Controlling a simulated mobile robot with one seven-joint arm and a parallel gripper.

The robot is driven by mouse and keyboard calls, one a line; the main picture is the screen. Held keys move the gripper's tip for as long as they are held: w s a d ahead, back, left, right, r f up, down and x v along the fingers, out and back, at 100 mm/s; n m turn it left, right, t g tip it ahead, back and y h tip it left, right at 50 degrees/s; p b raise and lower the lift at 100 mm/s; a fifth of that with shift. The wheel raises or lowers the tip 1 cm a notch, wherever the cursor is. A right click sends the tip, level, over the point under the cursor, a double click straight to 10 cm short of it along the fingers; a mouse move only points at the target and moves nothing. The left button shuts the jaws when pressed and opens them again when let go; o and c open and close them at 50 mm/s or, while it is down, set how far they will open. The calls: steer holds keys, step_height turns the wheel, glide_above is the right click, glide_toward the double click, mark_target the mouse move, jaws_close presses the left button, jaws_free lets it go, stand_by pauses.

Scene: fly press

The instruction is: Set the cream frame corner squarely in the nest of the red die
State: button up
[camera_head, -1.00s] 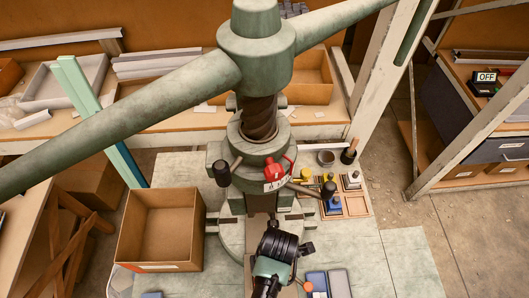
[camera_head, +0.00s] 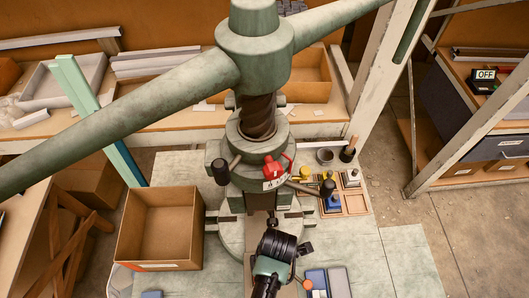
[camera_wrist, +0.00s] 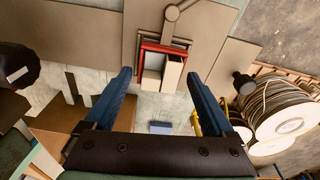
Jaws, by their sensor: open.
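My gripper (camera_wrist: 157,76) is open, with its two blue fingers spread and nothing held between them. In the wrist view a red bracket-like part (camera_wrist: 163,47), which looks like the die, shows beyond the fingertips. A cream piece (camera_wrist: 152,78) and a brown-sided block (camera_wrist: 172,76) show within its arms. I cannot tell whether the cream piece is the frame corner or how squarely it sits. The gap between the fingers lies in line with these parts, and the fingers appear apart from them. In the head view my dark wrist hides the die area and the fingertips.
The green fly press (camera_head: 250,190) stands in the middle, its long arm (camera_head: 130,115) crossing above. An open cardboard box (camera_head: 128,240) stands left of it. A wooden tray (camera_head: 356,204) with small tools lies right. Cable spools (camera_wrist: 270,112) show right in the wrist view.

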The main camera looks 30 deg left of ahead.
step_height(320, 180, up, 12)
steer(key=d+b, duration=0.1)
steer(key=shift+w+r, duration=0.15)
steer(key=shift+w, duration=0.25)
